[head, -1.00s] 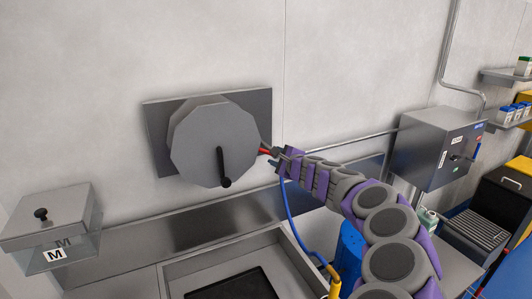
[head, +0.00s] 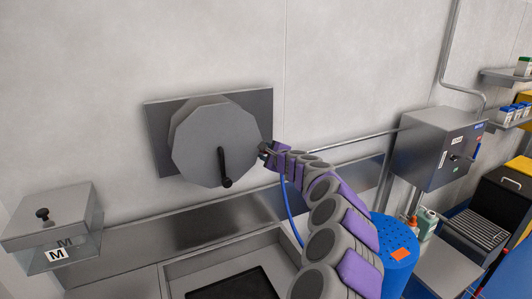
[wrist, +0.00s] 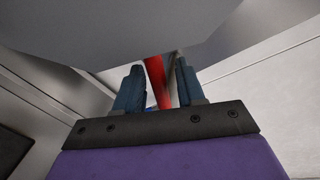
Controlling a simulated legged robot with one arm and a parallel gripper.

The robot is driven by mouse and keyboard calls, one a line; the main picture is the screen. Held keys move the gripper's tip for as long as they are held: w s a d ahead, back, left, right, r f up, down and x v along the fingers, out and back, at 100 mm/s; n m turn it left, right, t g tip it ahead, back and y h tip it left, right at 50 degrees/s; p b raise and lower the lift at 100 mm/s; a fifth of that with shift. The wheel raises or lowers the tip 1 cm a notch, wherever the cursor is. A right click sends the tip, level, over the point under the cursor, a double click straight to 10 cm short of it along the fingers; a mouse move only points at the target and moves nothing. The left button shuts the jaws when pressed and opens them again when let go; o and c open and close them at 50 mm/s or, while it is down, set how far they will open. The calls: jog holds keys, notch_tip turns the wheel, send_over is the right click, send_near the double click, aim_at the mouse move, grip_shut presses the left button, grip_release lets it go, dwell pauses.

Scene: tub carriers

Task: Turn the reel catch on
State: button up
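The grey many-sided reel (head: 198,140) is mounted on a dark plate (head: 262,103) on the wall, with a black crank handle (head: 223,167) on its face. A red bar (wrist: 155,82), seemingly the reel catch, shows in the wrist view under the reel's grey underside or edge. My gripper (head: 266,148) is at the reel's right edge. In the wrist view my gripper (wrist: 159,68) is open, and the red bar lies between or just beyond its two dark fingers, nearer the left one. I cannot tell if they touch. The bar is hidden in the head view.
A blue hose (head: 289,212) hangs below my gripper. A steel basin (head: 190,276) lies below the reel. A clear box marked M (head: 62,250) is at left. A blue tub (head: 392,232) and a grey control box (head: 437,150) are at right.

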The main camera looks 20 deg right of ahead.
jog(key=shift+a, duration=0.25)
jog(key=shift+c, duration=0.7)
grip_shut()
jog(key=shift+f, duration=0.1)
